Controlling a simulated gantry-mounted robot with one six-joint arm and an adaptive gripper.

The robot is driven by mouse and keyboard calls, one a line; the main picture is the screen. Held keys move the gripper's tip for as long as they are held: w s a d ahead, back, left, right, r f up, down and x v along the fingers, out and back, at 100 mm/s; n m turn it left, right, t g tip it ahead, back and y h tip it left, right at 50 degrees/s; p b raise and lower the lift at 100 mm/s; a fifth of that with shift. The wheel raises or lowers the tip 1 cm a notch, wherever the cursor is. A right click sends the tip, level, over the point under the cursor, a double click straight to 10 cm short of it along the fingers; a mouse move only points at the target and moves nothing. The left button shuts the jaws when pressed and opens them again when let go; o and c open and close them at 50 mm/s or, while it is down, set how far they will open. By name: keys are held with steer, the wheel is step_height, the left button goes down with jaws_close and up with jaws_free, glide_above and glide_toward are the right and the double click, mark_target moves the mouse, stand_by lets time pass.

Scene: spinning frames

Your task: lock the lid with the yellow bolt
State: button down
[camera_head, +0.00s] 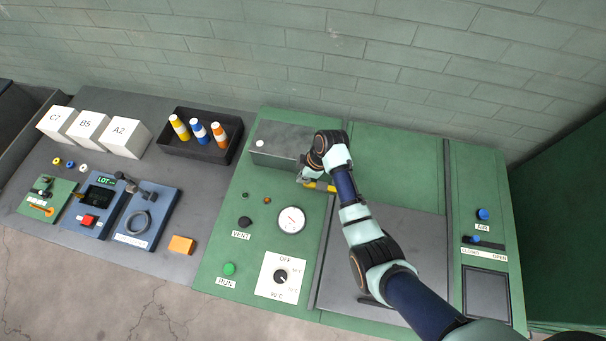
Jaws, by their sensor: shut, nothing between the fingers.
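A yellow bolt (331,188) shows partly beside my gripper, at the upper left of the grey lid (415,225) on the green machine. My gripper (306,181) is shut with nothing between its fingers. It is at the left end of the bolt, close to the grey box's front edge; I cannot tell whether it touches the bolt. My wrist and arm cover part of the bolt and much of the lid. The lid lies flat on the machine, and a dark handle shows at its lower edge, partly behind my arm.
A grey box (283,144) stands behind my gripper. A dial gauge (291,220), a VENT knob (245,222) and a green RUN button (229,269) lie left of the lid. A blue slider (473,239) marked CLOSED and OPEN is at right. A black tray (232,150) holds coloured spools.

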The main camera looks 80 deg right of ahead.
steer(key=w, duration=0.3)
steer(key=shift+w+a+r, duration=0.15)
steer(key=shift+w+a, duration=0.1)
steer(key=shift+w, duration=0.15)
steer(key=p+v, duration=0.1)
steer(key=v, duration=0.9)
steer(key=shift+r, duration=0.1)
